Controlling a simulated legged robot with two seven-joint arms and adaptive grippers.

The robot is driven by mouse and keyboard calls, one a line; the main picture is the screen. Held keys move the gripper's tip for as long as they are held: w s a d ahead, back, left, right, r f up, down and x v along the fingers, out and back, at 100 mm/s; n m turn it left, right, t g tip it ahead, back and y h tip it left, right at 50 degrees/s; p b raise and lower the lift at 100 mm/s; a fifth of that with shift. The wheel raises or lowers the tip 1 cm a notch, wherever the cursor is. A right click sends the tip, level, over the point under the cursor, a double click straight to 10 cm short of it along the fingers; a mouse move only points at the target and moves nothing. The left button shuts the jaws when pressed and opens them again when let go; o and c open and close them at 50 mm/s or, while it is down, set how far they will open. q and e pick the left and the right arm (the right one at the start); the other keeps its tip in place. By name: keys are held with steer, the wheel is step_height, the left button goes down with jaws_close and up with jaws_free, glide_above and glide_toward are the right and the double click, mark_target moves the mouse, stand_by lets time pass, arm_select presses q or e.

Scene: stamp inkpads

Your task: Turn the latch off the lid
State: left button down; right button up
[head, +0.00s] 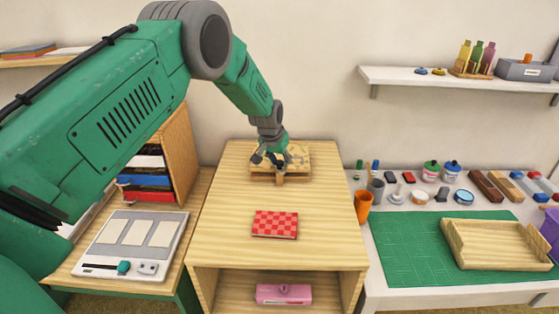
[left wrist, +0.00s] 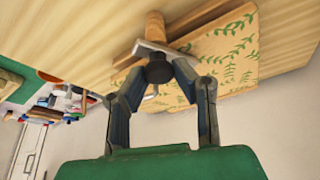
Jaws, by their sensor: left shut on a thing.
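A wooden box (head: 304,174) with a leaf-patterned lid stands at the back of the wooden cabinet top. The lid (left wrist: 236,46) shows green leaf prints in the left wrist view. A metal latch (left wrist: 183,57) with a dark round knob (left wrist: 158,71) sits at the lid's edge, beside a wooden peg (left wrist: 154,27). My left gripper (head: 271,164) is at the front of the lid. In the left wrist view its two fingers (left wrist: 157,68) are shut on the latch's knob. The fingers partly hide the latch in the head view. My right gripper is not in view.
A red checkered pad (head: 275,223) lies in front of the box, with clear wood around it. A pink box (head: 284,294) is on the shelf below. A green mat (head: 405,248) and wooden tray (head: 490,247) are on the right table. A grey panel (head: 133,245) is at left.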

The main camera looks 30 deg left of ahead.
arm_select(q)
steer(key=n, duration=0.2)
steer(key=n+y, duration=0.1)
steer(key=shift+s+d+f+g, duration=0.1)
steer(key=shift+s+f+g, duration=0.05)
steer(key=shift+f+g, duration=0.15)
steer(key=shift+n+y+b, duration=0.4)
steer(key=shift+n+b, duration=0.15)
steer(key=shift+n, duration=0.25)
steer(key=n+g+b, duration=0.1)
steer(key=n, duration=0.1)
steer(key=shift+n+y, duration=0.4)
steer(key=n+g+b, duration=0.1)
steer(key=n+b, duration=0.1)
steer(key=n, duration=0.1)
steer(key=shift+d+y+b, duration=0.1)
steer(key=shift+y+b, duration=0.3)
steer(key=shift+w+r+n+g+b, duration=0.15)
steer(key=shift+n+g+b, duration=0.45)
steer(key=shift+n, duration=0.8)
steer(key=shift+w+r, duration=0.15)
steer(key=c, duration=1.4)
jaws_free()
steer(key=shift+d, duration=0.1)
steer(key=shift+o, duration=0.5)
